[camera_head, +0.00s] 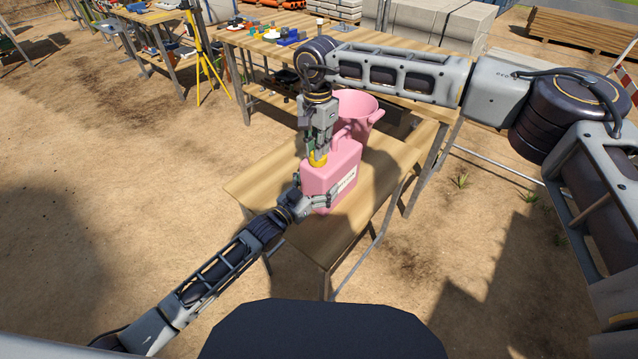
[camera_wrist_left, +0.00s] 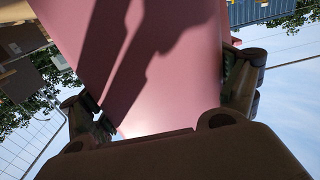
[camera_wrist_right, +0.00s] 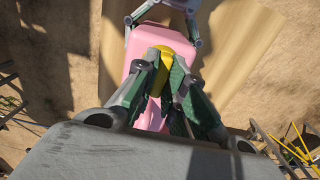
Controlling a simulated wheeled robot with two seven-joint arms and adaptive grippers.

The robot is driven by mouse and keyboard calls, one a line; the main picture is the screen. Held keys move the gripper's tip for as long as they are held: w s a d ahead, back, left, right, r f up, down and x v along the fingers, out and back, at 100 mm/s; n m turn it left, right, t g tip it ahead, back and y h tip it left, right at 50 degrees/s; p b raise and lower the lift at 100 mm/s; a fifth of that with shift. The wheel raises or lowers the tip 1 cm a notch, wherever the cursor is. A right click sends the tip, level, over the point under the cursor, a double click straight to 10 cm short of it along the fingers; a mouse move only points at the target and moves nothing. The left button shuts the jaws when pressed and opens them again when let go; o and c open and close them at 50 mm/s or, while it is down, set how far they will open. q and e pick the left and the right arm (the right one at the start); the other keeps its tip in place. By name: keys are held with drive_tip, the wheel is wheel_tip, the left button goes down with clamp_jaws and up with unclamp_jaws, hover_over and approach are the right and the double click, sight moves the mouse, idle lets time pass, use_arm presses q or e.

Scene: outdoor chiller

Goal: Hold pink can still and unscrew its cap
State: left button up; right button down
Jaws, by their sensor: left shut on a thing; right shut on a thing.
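The pink can (camera_head: 322,180) stands upright on a small wooden table (camera_head: 262,187), with a white label on its side and a handle on top. Its yellow cap (camera_head: 317,160) sits at the top; it also shows in the right wrist view (camera_wrist_right: 161,53). My left gripper (camera_head: 316,202) is shut around the lower body of the can, which fills the left wrist view (camera_wrist_left: 150,60). My right gripper (camera_head: 317,150) points straight down from above and is shut on the yellow cap. Its fingers hide part of the cap, so I cannot tell how far it is turned.
A pink bucket (camera_head: 357,108) stands just behind the can. A long workbench (camera_head: 262,45) with tools is behind the table, and a yellow tripod (camera_head: 201,55) stands to the left. The front part of the small table is clear.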

idle(0.3)
drive_tip(key=c, duration=1.4)
unclamp_jaws()
drive_tip(key=shift+o, duration=0.4)
